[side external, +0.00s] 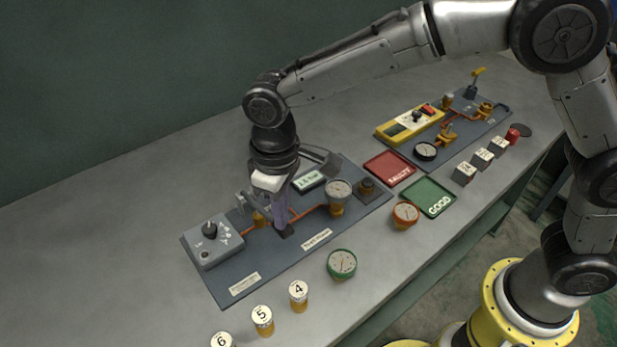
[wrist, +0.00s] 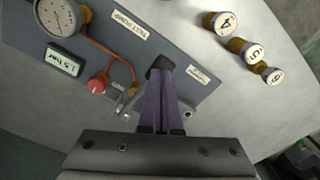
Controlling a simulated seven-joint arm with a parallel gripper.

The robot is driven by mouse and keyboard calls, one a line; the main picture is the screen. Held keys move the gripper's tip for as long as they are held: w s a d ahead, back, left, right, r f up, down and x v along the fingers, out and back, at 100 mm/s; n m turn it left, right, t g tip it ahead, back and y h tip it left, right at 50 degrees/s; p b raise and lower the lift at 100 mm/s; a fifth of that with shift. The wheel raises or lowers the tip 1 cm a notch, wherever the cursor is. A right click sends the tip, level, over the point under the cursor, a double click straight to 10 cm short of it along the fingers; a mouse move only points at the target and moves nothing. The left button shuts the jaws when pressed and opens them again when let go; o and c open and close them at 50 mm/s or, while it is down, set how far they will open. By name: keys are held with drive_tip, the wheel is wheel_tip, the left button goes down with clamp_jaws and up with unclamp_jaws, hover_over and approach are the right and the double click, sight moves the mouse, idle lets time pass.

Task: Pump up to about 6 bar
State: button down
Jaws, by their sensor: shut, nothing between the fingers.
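The test pump board (side external: 232,281) lies on the bench and carries a round gauge (side external: 338,189), also seen in the wrist view (wrist: 57,16). A small pressure display (side external: 310,181) sits beside the gauge. It also shows in the wrist view (wrist: 64,61), with a low bar figure whose first digit is unclear. A red knob (wrist: 97,85) and copper pipe (wrist: 103,51) are next to it. My gripper (side external: 283,228) points down over the board, its purple fingers shut and empty. A black block (wrist: 161,66) is at the fingertips; I cannot tell whether it is a pump part or fingertip pads.
A grey control box (side external: 213,241) is at the board's left end. Numbered cylinders (side external: 262,320), a green gauge (side external: 342,264) and an orange gauge (side external: 404,213) stand in front. Red (side external: 390,166) and green (side external: 428,196) trays lie to the right, with a second board (side external: 478,117) beyond.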

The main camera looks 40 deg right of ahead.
drive_tip(key=shift+f, duration=1.7)
drive_tip(key=shift+r, duration=2.65)
drive_tip(key=shift+f, duration=0.2)
drive_tip(key=shift+w+f, duration=0.1)
drive_tip(key=shift+f, duration=2.35)
drive_tip(key=shift+r, duration=2.65)
